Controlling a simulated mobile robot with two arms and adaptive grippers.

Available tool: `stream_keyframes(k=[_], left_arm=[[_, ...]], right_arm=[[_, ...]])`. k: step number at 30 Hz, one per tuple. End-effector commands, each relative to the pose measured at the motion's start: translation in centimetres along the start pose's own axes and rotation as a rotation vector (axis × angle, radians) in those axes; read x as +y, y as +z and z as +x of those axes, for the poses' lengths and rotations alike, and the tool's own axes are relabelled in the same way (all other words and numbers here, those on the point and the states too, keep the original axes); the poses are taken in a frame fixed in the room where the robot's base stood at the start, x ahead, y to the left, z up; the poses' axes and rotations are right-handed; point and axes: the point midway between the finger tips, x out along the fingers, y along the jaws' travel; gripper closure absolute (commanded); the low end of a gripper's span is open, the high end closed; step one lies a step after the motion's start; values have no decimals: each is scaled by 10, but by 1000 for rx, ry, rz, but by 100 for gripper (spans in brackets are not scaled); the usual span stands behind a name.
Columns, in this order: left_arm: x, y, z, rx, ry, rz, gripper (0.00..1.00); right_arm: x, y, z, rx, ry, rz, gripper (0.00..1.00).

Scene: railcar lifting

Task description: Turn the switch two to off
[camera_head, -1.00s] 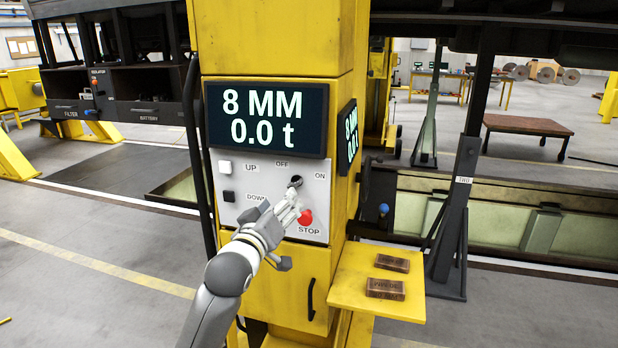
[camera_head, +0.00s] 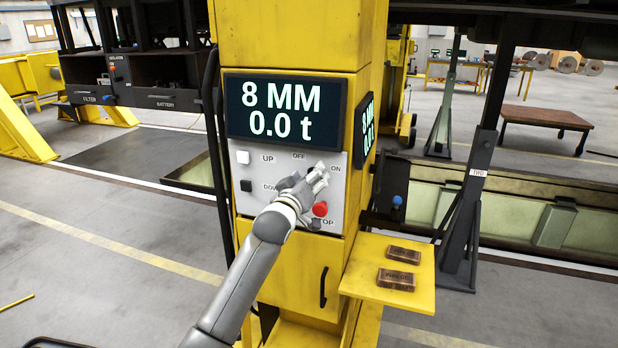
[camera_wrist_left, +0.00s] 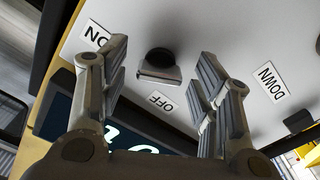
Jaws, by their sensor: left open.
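The rotary switch (camera_wrist_left: 160,64), a black knob with a silver-grey handle, is on the grey control panel (camera_head: 244,202) of the yellow lifting column. In the left wrist view it lies between my spread fingers, with the ON label (camera_wrist_left: 96,35) to one side and the OFF label (camera_wrist_left: 161,101) below. I cannot tell exactly which label its handle points to. My left gripper (camera_head: 318,178) is open in front of the panel and hides the switch in the head view. Contact with the knob is not visible. My right gripper is not in view.
The red STOP button (camera_head: 320,209) is just below my left gripper. White UP (camera_head: 242,157) and black DOWN (camera_head: 245,185) buttons are at the panel's left. The display (camera_head: 285,108) reads 8 MM, 0.0 t. A yellow shelf (camera_head: 362,268) with two brown blocks juts out right.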

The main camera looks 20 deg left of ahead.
Motion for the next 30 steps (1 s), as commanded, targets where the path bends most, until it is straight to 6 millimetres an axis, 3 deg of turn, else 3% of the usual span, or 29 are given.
stream_keyframes(k=[8, 19, 30], left_arm=[[0, 0, 1, 0, 1, 0, 43], [0, 0, 1, -1, 0, 0, 88], [1, 0, 1, -1, 0, -76, 88]], right_arm=[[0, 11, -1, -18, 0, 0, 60], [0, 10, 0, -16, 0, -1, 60], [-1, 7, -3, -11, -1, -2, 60]])
